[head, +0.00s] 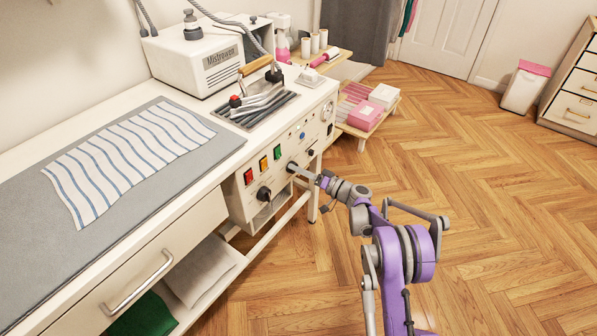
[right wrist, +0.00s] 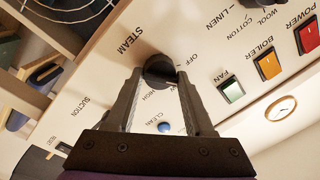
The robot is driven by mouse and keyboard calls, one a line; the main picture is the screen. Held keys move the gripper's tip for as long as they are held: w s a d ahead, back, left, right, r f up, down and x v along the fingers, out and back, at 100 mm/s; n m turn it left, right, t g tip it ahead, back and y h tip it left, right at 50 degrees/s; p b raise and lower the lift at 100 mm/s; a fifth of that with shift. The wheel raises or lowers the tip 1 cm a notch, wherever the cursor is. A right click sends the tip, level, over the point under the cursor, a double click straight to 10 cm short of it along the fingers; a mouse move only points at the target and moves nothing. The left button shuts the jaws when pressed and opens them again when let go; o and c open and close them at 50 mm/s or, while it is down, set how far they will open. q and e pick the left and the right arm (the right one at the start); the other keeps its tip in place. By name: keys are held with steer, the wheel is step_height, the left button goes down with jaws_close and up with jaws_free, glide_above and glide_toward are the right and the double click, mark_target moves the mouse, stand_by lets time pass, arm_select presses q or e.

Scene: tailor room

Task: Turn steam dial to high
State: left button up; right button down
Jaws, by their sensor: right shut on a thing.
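The steam dial (right wrist: 158,68) is a dark round knob on the white front panel (right wrist: 95,75) of the ironing station. Labels STEAM, OFF and HIGH are printed around it; another label is partly hidden by a finger. I cannot tell clearly where its pointer stands. My right gripper (right wrist: 159,78) has one finger on each side of the dial and is shut on it. In the head view, my right gripper (head: 293,168) reaches the panel from the right and mostly covers the dial. My left gripper is not in view.
Red (head: 248,176), orange (head: 263,164) and green (head: 277,152) switches sit above another black dial (head: 264,193). A blue button (right wrist: 164,127) is near my fingers. A steam iron (head: 256,92) rests on the table. A low shelf with pink boxes (head: 365,115) stands beyond.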

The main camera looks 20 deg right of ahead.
steer(key=shift+s+a+f+m+t+h+b, duration=0.15)
steer(key=shift+m+b, duration=0.5)
steer(key=shift+m, duration=2.5)
steer(key=shift+w+d+f+m+t+h+b, duration=0.2)
steer(key=shift+m+b, duration=0.45)
steer(key=shift+m, duration=2.55)
steer(key=shift+s+a+f+m+t+h+b, duration=0.2)
steer(key=shift+m+b, duration=0.45)
steer(key=shift+m, duration=2.5)
steer(key=shift+r, duration=0.15)
steer(key=shift+c, duration=1.6)
jaws_free()
steer(key=p+v, duration=0.1)
steer(key=v, duration=1)
